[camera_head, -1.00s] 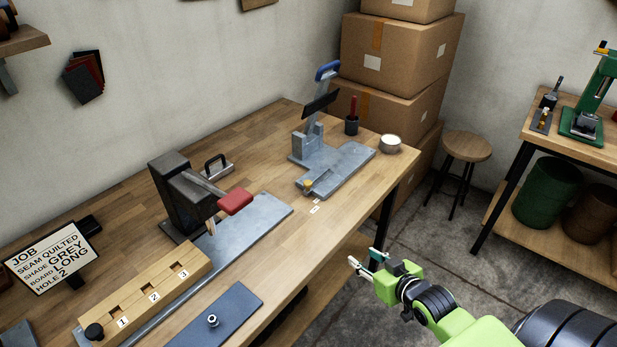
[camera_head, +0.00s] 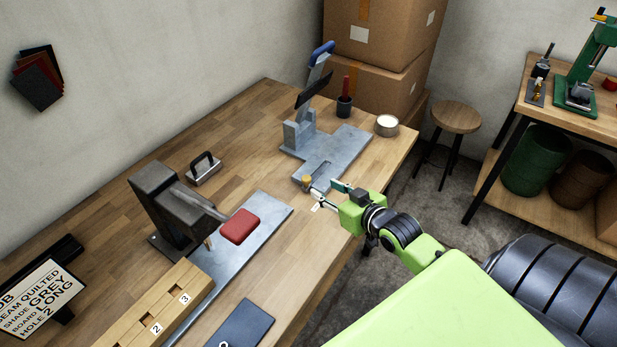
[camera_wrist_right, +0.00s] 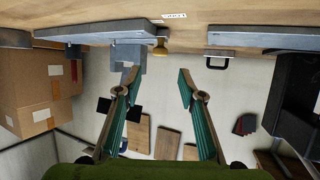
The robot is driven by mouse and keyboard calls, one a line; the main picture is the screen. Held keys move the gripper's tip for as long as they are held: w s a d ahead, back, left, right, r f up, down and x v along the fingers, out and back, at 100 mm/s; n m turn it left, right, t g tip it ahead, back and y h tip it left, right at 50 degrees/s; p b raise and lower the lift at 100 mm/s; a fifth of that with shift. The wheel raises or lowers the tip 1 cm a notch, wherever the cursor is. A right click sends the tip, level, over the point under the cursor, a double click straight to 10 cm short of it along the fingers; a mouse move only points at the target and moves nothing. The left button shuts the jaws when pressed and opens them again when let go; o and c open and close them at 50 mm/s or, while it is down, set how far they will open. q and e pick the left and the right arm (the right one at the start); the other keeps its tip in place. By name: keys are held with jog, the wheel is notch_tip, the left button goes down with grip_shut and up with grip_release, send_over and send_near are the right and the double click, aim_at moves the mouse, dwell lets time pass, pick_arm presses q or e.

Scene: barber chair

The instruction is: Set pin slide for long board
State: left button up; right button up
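The grey metal fixture (camera_head: 345,148) with a blue-handled lever (camera_head: 322,52) stands near the far right end of the workbench. A brass knob (camera_head: 306,181) is at its front corner; it also shows in the right wrist view (camera_wrist_right: 160,48). My right gripper (camera_head: 327,191) is just right of the knob, fingers pointing at it. In the wrist view the fingers (camera_wrist_right: 158,80) are spread and empty, with the knob beyond the gap. Contact is not visible. A job card (camera_head: 40,297) reads quilted, grey, long, hole 2. My left gripper is out of view.
A press with a red-padded lever (camera_head: 240,226) and a numbered wooden block (camera_head: 150,318) stand nearer on the workbench. Stacked boxes (camera_head: 370,88) and a stool (camera_head: 455,117) stand beyond.

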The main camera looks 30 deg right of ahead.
aim_at(308, 179)
jog(key=x, duration=0.4)
jog(key=shift+r, duration=0.1)
jog(key=x, duration=0.4)
jog(key=shift+w+p, duration=0.15)
jog(key=shift+p, duration=0.2)
jog(key=shift+w+f, duration=0.3)
jog(key=shift+w, duration=0.05)
jog(key=shift+w+f, duration=0.15)
jog(key=shift+w, duration=0.2)
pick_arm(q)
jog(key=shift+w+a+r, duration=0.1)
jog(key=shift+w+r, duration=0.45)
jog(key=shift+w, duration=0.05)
pick_arm(e)
grip_shut()
